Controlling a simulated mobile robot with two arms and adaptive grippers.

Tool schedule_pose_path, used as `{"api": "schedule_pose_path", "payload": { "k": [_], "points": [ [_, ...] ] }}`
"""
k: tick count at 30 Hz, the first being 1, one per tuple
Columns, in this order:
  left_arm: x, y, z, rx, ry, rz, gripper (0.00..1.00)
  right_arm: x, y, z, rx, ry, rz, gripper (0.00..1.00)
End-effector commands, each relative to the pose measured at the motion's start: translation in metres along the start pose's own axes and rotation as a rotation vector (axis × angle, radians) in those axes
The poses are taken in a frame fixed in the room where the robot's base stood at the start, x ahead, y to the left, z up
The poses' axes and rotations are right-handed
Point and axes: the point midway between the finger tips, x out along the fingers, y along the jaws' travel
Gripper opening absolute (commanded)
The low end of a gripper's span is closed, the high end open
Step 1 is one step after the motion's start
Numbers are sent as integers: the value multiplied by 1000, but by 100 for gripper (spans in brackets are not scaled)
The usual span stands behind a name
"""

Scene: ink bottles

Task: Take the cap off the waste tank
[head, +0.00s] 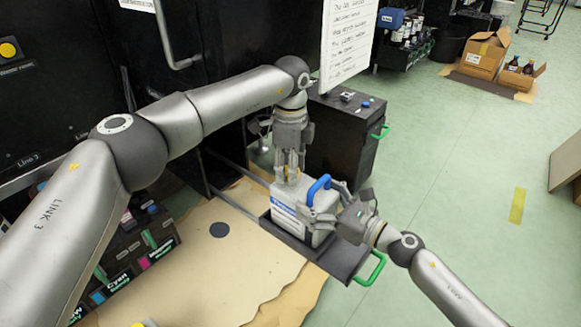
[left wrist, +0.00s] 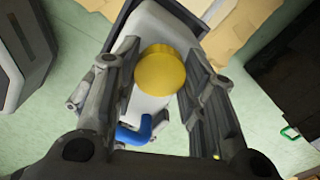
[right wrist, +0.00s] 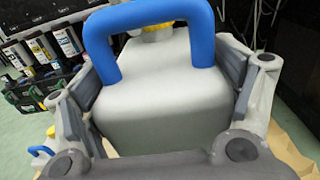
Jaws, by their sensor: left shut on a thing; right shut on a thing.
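The waste tank (head: 284,199) is a pale grey container with a blue handle (head: 318,188), standing in a black pull-out tray (head: 345,257). Its yellow cap (left wrist: 161,70) lies between the fingers of my left gripper (left wrist: 160,78), which comes from above and is shut on it. The cap also shows behind the blue handle in the right wrist view (right wrist: 157,33), at the tank's top; whether it is loose cannot be told. My right gripper (head: 320,204) is shut on the tank body (right wrist: 160,105), one finger on each side, below the handle.
A black cart (head: 342,135) with a green handle stands behind the tank. Cardboard (head: 190,275) covers the floor at left, beside ink containers (head: 125,250). Cardboard boxes (head: 483,55) stand far right. The green floor at right is mostly free.

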Motion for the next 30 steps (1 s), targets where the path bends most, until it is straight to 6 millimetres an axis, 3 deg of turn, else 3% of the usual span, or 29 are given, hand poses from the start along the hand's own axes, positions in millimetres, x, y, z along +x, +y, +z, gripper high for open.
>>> {"api": "schedule_pose_path", "payload": {
  "k": [18,30],
  "points": [
    [-21,0,0,1,0,-1,10,0,0,0,1,0,0,18],
    [-23,0,0,1,0,-1,10,0,0,0,1,0,0,18]
  ]
}}
